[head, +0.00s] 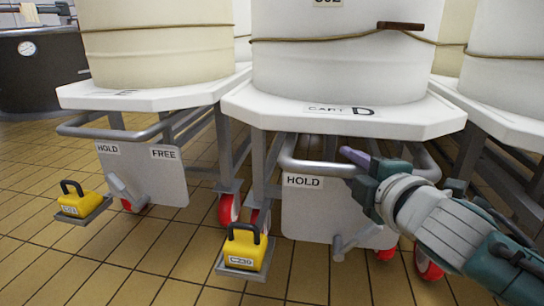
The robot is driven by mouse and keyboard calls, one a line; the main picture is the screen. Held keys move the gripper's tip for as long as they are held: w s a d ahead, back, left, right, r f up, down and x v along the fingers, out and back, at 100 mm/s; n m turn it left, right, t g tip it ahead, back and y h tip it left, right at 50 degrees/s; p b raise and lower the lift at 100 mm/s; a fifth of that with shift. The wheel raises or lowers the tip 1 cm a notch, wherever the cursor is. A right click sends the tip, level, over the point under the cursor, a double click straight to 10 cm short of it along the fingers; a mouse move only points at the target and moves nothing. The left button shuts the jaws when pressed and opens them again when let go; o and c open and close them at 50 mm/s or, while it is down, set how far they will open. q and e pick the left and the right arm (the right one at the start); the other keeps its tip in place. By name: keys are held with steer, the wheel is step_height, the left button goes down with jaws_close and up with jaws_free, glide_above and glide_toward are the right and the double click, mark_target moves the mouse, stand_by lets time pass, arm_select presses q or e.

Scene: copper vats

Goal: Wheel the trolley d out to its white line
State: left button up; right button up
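The trolley D (246,110) stands in the middle, its white top marked "CART D" and carrying a large pale vat (320,72). A grey bar handle (305,167) runs below its front edge. Under it hangs a grey plate (305,215) with a "HOLD" label; its right part is covered by my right arm. A grey lever (358,240) sits low on the plate. My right gripper (350,160) is at the bar handle, its purple-grey finger beside the bar; whether it is closed around it I cannot tell. My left gripper and the white line are not in view.
A yellow weight (244,250) rests on a small tray at trolley D's front left. Trolley E (150,98) stands close on the left, with another yellow weight (75,202). Another trolley (505,122) stands close on the right. Tiled floor (150,265) in front is clear.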

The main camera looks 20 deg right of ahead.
jaws_close()
stand_by(1.0)
